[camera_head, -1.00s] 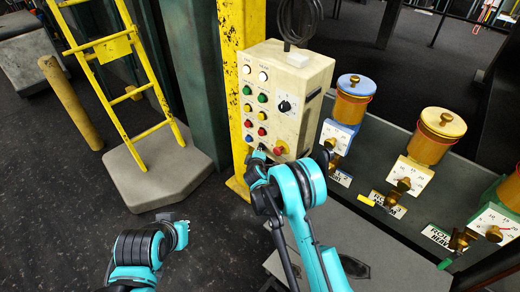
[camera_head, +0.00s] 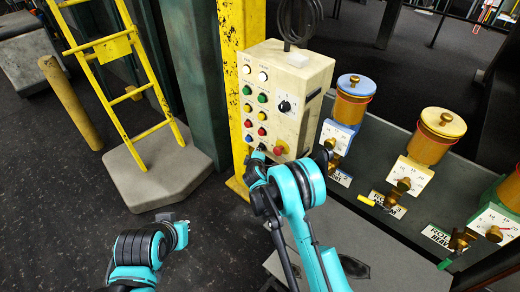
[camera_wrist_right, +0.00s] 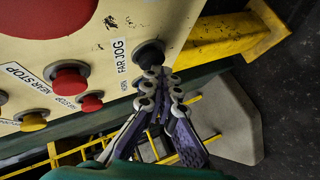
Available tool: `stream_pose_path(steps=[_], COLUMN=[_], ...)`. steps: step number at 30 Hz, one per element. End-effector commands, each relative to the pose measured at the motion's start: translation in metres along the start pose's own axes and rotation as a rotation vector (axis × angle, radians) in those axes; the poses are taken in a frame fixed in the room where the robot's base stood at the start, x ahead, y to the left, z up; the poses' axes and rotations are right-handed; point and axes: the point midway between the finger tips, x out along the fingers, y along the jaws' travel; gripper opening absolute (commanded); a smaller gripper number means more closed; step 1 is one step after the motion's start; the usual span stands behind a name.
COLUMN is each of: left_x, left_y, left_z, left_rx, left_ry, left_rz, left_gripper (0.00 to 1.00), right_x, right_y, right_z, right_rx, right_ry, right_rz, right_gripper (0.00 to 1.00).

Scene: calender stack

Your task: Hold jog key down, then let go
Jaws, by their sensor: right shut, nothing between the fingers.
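The cream control panel (camera_head: 291,85) has rows of coloured buttons on its front. In the right wrist view, a round black key (camera_wrist_right: 149,52) sits beside the "FAR JOG" label (camera_wrist_right: 118,55). My right gripper (camera_wrist_right: 160,76) is shut and empty, with its fingertips at the lower edge of this key. They overlap it in the picture, and I cannot tell whether it is pressed in. In the head view my right gripper (camera_head: 254,164) is at the panel's lowest buttons and partly covers them. My left gripper (camera_head: 180,221) is low over the floor, away from the panel; its fingers are unclear.
A red mushroom button (camera_head: 280,147) and a black selector knob (camera_head: 284,106) sit on the panel's right part. A yellow post (camera_head: 236,60) stands behind the panel. Blue and yellow canisters (camera_head: 355,95) with dials stand to the right. A yellow ladder (camera_head: 113,60) stands left.

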Motion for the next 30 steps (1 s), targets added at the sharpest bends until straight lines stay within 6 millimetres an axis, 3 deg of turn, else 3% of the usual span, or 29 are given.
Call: stream_pose_path(steps=[20, 30], left_x=[0.0, 0.0], left_y=[0.0, 0.0], left_z=[0.0, 0.0], left_rx=[0.0, 0.0], left_ry=[0.0, 0.0], left_rz=[0.0, 0.0], left_gripper=[0.0, 0.0], right_x=[-0.014, -0.037], right_y=[-0.01, -0.027], right_z=[-0.01, -0.027], right_rx=[-0.001, -0.001], right_ry=[0.001, 0.002], right_rz=[0.0, 0.0], right_gripper=[0.0, 0.0])
